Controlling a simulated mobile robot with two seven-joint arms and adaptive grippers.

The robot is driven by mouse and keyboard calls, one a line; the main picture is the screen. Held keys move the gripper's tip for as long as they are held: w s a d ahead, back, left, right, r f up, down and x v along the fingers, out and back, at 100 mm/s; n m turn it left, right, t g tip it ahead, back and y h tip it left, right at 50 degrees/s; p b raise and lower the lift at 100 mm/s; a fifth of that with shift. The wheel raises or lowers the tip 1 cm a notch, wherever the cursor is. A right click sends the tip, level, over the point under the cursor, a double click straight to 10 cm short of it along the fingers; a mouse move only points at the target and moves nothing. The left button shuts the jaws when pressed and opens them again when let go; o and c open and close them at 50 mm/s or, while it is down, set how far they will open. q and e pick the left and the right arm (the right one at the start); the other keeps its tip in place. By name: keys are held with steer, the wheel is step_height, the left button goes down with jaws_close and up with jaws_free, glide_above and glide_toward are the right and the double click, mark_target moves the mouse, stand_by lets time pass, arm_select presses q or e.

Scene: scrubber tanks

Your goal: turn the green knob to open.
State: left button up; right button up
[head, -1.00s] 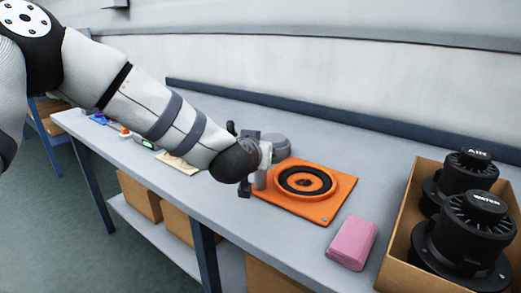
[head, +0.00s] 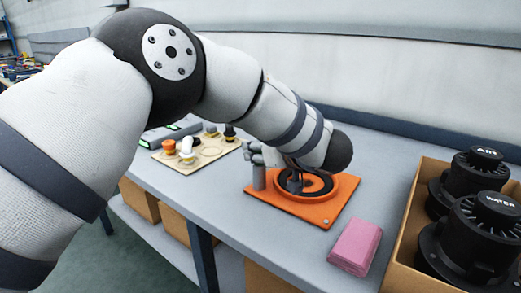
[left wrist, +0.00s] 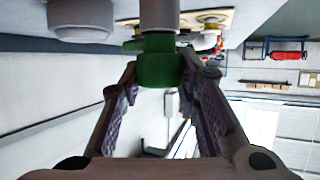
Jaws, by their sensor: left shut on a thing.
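The green knob (left wrist: 158,68) sits on the end of a grey stem (left wrist: 158,30) in the left wrist view. My left gripper (left wrist: 160,82) has one finger on each side of the knob and is shut on it. In the head view, my left gripper (head: 257,154) is low over the left part of an orange plate (head: 322,214), at the top of a short grey post (head: 259,179). The knob's green cannot be made out there. My right gripper is out of view.
A pink block (head: 354,246) lies right of the plate. A cardboard box (head: 398,254) with black AIR and WATER units stands at the right. A pale board (head: 210,153) with several small knobs lies left. A wall is behind the bench.

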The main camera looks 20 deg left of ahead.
arm_select(q)
steer(key=shift+n+g, duration=0.3)
steer(key=shift+g, duration=0.1)
steer(key=o, duration=1.2)
steer(key=shift+y, duration=0.3)
steer(key=v, duration=1.2)
